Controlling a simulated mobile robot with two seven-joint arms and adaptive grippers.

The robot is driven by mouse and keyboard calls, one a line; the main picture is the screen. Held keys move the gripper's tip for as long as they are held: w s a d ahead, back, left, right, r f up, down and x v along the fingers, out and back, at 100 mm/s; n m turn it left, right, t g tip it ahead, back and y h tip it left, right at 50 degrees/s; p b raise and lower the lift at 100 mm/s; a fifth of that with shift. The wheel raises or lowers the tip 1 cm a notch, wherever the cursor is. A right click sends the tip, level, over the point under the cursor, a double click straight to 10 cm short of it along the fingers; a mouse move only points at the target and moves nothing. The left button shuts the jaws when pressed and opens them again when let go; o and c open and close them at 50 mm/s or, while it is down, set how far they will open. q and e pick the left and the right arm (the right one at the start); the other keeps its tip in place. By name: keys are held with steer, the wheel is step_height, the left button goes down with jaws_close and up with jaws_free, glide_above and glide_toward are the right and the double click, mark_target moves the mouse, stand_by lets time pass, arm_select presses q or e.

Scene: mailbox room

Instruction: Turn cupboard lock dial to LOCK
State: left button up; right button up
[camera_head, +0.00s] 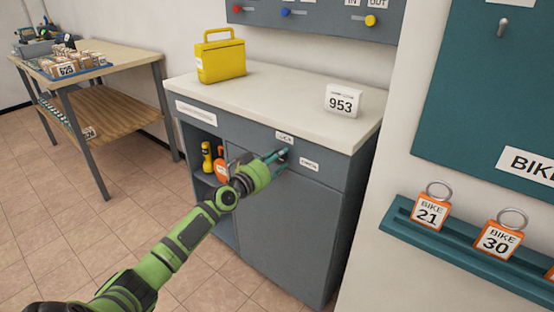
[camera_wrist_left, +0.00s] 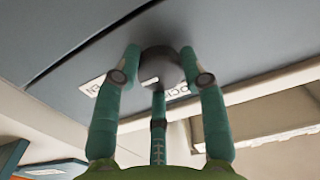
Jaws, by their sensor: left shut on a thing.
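The grey cupboard (camera_head: 300,222) stands under a white counter, with its lock dial on the upper front panel. My left gripper (camera_head: 280,157) reaches in from the left, its teal fingers shut around the dial. In the left wrist view the round grey dial (camera_wrist_left: 160,66) sits between the fingers of my left gripper (camera_wrist_left: 161,72). It bears a short white mark near its lower rim; which label this points to, I cannot tell. A white LOCK label (camera_head: 284,137) is above the dial, and another white label (camera_head: 309,165) is right of it. My right gripper is not in view.
On the counter (camera_head: 270,91) stand a yellow box (camera_head: 221,61) and a 953 sign (camera_head: 342,101). A teal rack (camera_head: 450,245) with bike tags is at right. A wooden table (camera_head: 115,55) stands at left.

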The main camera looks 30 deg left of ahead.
arm_select(q)
steer(key=shift+n, duration=0.4)
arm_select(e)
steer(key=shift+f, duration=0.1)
arm_select(q)
steer(key=n+p, duration=0.1)
steer(key=n, duration=1.6)
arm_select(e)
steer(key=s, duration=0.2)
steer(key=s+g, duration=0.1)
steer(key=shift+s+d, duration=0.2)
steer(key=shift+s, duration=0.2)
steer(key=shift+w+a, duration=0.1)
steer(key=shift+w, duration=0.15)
